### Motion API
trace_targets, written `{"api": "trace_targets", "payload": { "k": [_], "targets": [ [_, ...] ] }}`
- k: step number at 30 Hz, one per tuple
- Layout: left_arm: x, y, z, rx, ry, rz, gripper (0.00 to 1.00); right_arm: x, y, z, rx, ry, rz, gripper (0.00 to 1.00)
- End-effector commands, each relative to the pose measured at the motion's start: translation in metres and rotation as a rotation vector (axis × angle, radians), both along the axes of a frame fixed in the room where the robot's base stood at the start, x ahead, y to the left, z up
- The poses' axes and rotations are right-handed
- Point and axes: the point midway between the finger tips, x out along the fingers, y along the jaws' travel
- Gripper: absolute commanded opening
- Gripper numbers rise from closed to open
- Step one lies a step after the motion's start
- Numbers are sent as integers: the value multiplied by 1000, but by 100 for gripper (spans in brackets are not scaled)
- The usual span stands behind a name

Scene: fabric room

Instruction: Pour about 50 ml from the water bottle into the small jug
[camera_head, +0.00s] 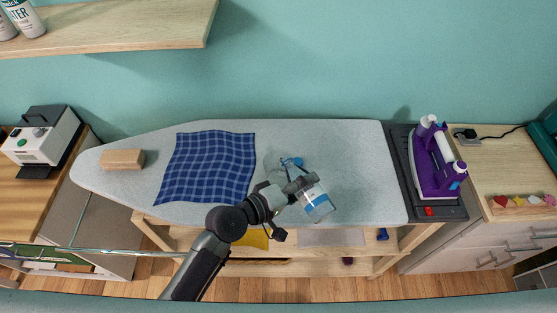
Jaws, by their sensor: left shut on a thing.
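My left gripper (297,186) is over the ironing board and shut on a white and blue labelled bottle (318,203), which looks like the water bottle. The bottle lies at a slant in the picture, its broad end to the lower right; its other end is hidden by the gripper. A small blue item (291,162) shows just beyond the gripper on the board. It may be part of the small jug, but it is partly covered and too small to tell. Whether water is flowing cannot be seen. My right gripper is not in view.
The ironing board (350,150) carries a checked blue cloth (210,165) and a wooden block (122,159). A purple iron (434,165) stands on a dark rest at the right. A shelf (120,27) with bottles is at the upper left. The board's right part is clear.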

Motion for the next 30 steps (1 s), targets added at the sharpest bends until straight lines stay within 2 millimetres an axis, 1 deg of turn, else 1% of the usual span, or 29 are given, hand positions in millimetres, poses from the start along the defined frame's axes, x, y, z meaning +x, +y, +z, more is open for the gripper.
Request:
{"api": "trace_targets", "payload": {
  "k": [27,28,29,30],
  "targets": [
    [0,0,2,-9,10,0,10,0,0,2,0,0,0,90],
    [0,0,0,-6,6,1,10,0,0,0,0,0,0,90],
    [0,0,-6,6,-13,0,10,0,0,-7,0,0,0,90],
    [-3,-2,-17,34,-59,0,10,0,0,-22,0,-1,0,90]
  ]
}}
